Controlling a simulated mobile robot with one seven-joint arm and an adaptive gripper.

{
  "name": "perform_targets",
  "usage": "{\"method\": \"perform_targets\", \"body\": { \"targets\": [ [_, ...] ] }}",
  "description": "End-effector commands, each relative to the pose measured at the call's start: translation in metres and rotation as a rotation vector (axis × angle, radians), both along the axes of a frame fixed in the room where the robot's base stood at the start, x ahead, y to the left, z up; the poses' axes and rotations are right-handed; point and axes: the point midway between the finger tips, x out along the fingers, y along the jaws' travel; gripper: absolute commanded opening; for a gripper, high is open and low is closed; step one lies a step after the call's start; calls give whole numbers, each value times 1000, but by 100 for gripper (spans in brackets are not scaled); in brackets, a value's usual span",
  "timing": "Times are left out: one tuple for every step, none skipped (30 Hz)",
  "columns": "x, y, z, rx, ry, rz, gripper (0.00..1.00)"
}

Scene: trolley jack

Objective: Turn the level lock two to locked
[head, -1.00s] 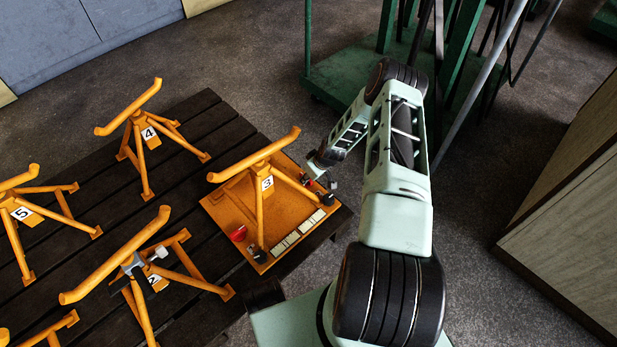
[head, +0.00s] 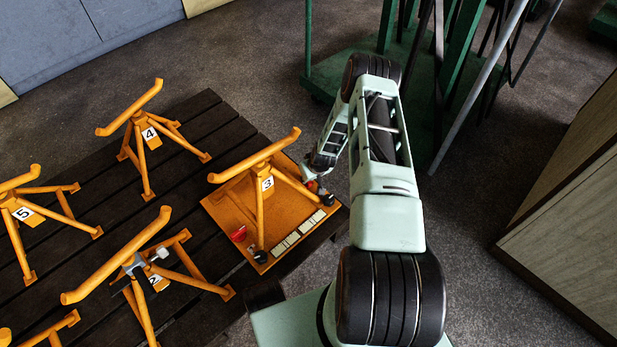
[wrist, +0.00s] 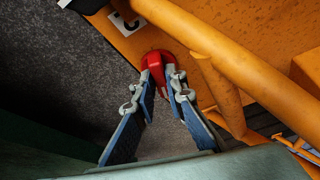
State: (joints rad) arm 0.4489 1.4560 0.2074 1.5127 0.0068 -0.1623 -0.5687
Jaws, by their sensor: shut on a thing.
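A red lock knob (wrist: 157,61) sits on the orange board in the wrist view. The two fingers of my gripper (wrist: 163,82) close on it from below in the picture. In the head view my gripper (head: 317,190) is at the right edge of the orange board (head: 225,209), beside the stand marked 3. Red shows at the fingers there, mostly hidden by my gripper. A second red knob (head: 238,234) is at the board's front left. I cannot read the lock's position.
The orange stand marked 3 (head: 252,169) rises over the board, and its tube and leg pass close to my gripper. More orange stands, such as number 4 (head: 140,130), stand on the dark slatted table (head: 95,200). A green trolley (head: 335,75) stands behind my arm.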

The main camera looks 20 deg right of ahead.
Motion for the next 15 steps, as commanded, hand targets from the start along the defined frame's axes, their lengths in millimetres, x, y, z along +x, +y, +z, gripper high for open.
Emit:
{"method": "perform_targets", "body": {
  "targets": [
    [0,2,1,-2,1,-31,0],
    [0,3,1,-1,1,-55,0],
    [0,3,0,-1,0,-86,0],
    [0,3,0,-2,1,-108,0],
    [0,3,0,-1,1,-130,0],
    [0,4,0,-1,1,-159,0],
    [0,3,0,-2,1,-178,0],
    [0,4,0,-1,0,-199,0],
    [1,4,0,-1,0,-222,0],
    [1,3,0,-2,0,-240,0],
    [1,4,0,-2,-1,-256,0],
    [1,4,0,-1,-1,-277,0],
    [1,4,0,-1,-1,-290,0],
    [1,4,0,0,-1,-302,0],
    [1,4,0,-1,-1,-318,0]
  ]
}}
